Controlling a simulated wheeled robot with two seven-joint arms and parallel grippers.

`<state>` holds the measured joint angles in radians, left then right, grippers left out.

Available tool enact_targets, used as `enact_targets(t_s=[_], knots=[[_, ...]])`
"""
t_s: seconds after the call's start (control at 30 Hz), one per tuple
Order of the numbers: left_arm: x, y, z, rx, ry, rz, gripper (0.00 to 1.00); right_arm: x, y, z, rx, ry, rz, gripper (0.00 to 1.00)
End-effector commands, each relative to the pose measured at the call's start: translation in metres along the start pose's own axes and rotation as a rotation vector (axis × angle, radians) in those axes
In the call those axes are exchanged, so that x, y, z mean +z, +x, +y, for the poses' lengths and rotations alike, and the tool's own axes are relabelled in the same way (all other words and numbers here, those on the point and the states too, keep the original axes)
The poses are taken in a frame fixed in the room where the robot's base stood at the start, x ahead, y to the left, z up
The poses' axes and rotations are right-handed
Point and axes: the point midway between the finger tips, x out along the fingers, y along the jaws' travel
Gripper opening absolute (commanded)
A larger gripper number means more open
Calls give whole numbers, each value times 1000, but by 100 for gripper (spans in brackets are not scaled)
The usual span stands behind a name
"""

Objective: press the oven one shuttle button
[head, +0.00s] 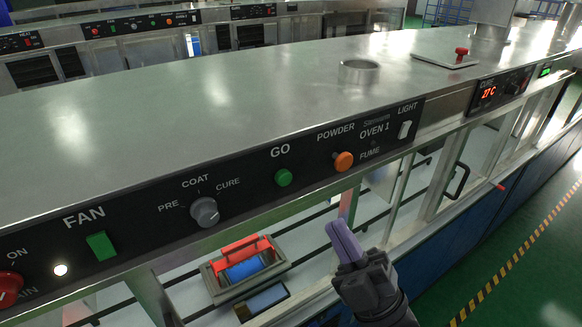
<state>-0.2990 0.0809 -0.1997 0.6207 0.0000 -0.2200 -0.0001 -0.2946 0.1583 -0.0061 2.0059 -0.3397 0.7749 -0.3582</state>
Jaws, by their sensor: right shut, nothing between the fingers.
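The oven control panel (220,195) carries the label OVEN 1. A round green button (284,178) marked GO sits on it, left of the orange POWDER/FUME knob (343,161). No control in view reads "shuttle". My right gripper (338,230) is shut and empty, its purple-grey fingers pointing up. In the picture it is below and right of the GO button, apart from it, in front of the oven's windows. Nothing hides the button. My left gripper is not in view.
The panel also has a grey PRE/COAT/CURE knob (205,212), a square green FAN button (101,246), a red knob (9,287) and a white LIGHT switch (405,130). A tray with a red handle (240,248) shows behind the opening below. A red emergency button (461,55) stands on top.

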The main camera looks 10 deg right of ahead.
Motion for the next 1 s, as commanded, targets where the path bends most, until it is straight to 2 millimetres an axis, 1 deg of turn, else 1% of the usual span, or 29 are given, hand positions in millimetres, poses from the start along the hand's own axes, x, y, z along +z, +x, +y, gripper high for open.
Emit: enact_targets(t_s=[0.23, 0.37, 0.73, 0.83, 1.0], knots=[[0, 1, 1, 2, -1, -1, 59, 1, 0, -1, -1, 1, -2, 0], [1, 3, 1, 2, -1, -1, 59, 5, 5, -6, 0, 2, -1, 0], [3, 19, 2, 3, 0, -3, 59, 33, 41, -33, 1, 3, -1, 0], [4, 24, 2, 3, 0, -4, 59, 39, 49, -40, 1, 3, -3, 0], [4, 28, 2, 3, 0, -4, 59, 45, 58, -45, -1, 3, -3, 0]])
